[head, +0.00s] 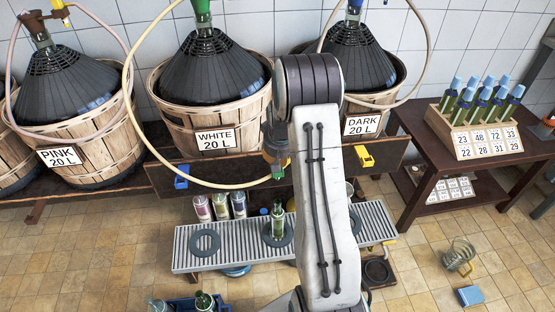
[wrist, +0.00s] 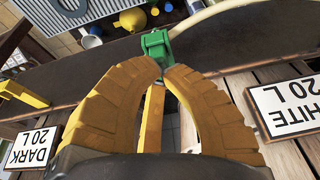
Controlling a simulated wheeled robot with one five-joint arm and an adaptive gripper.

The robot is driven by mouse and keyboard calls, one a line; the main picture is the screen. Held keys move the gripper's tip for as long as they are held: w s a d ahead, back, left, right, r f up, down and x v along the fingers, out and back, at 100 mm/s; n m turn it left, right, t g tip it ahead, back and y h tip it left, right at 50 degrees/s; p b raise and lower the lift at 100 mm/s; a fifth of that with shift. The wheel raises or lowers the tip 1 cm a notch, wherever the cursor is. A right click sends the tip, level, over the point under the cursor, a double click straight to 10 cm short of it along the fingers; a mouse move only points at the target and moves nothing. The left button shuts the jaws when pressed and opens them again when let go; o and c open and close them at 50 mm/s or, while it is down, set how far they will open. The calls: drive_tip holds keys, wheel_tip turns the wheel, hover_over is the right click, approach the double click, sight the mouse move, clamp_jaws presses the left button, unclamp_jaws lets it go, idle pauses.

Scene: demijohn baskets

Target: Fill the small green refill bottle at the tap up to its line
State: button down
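The small green refill bottle (head: 278,222) stands upright in a dark ring on the slatted metal tray (head: 250,248). Its fill line and liquid level are too small to tell. A green tap clip (wrist: 156,46) hangs at the front bench edge below the WHITE 20 L basket (head: 213,110); it also shows in the head view (head: 283,170), partly hidden by my arm. My gripper (wrist: 164,70) has its yellow fingertips close together at the lower part of the green clip and seems to pinch it. In the head view my gripper (head: 275,150) points down, above the bottle.
A blue clip (head: 181,177) and a yellow clip (head: 363,156) sit on the same bench front. Several small labelled bottles (head: 220,206) and an empty ring (head: 205,242) are left of the bottle.

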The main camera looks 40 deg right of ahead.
drive_tip(key=shift+r, duration=0.15)
drive_tip(key=r+p, duration=0.2)
drive_tip(key=r, duration=0.1)
drive_tip(key=w+r, duration=0.1)
drive_tip(key=r, duration=0.1)
drive_tip(key=shift+d+r+p, duration=0.1)
drive_tip(key=shift+d+p, duration=0.15)
drive_tip(key=shift+p, duration=0.15)
drive_tip(key=d+v, duration=0.1)
drive_tip(key=v, duration=0.7)
drive_tip(key=shift+w+a+r, duration=0.2)
drive_tip(key=shift+a+r, duration=0.2)
idle(0.4)
drive_tip(key=s+a+f+g+y+p, duration=0.15)
drive_tip(key=s+a, duration=0.25)
drive_tip(key=s, duration=0.4)
drive_tip(key=s+a+f+g+y, duration=0.1)
drive_tip(key=s+a+g, duration=0.2)
drive_tip(key=s+a, duration=0.35)
drive_tip(key=s+a+r+n+t+p, duration=0.2)
drive_tip(key=s+a+r, duration=0.3)
drive_tip(key=r, duration=0.3)
drive_tip(key=s+a+r+n+t+p, duration=0.2)
drive_tip(key=s+a+r+p, duration=0.3)
drive_tip(key=r, duration=0.4)
drive_tip(key=shift+s+a+r+n+t+h, duration=0.15)
drive_tip(key=shift+s+r+n+t+h, duration=0.2)
drive_tip(key=shift+s+n+h, duration=0.2)
